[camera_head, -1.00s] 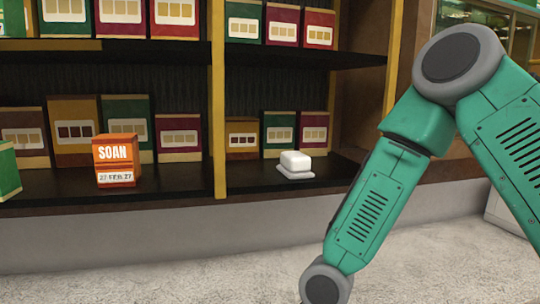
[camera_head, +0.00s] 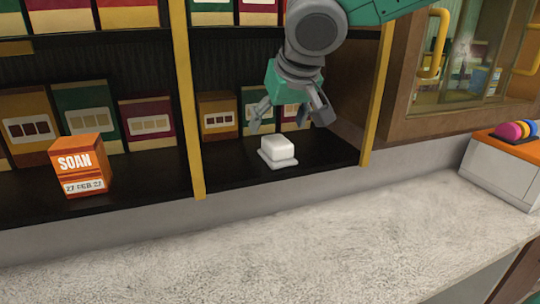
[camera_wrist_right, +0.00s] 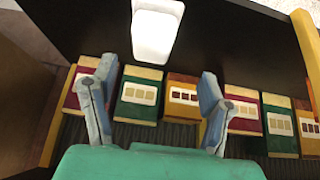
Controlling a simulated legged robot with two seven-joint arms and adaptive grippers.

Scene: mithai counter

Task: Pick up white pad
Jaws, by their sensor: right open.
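The white pad (camera_head: 279,149) is a small rounded white block on a thin, wider white base (camera_head: 279,164). It rests on the dark lower shelf, right of a yellow post. In the right wrist view the white pad (camera_wrist_right: 155,33) shows at the top, beyond the fingertips. My right gripper (camera_head: 287,120) is open and empty, above and behind the pad, apart from it in the picture. Its two fingers (camera_wrist_right: 158,75) show spread in the right wrist view, with boxes behind them. My left gripper is not in view.
An orange SOAN box (camera_head: 80,165) stands on the shelf left of the yellow post (camera_head: 187,110). Several sweet boxes (camera_head: 218,116) line the back of the shelf. A pale counter (camera_head: 270,250) lies in front, mostly clear. A glass cabinet (camera_head: 470,60) stands at right.

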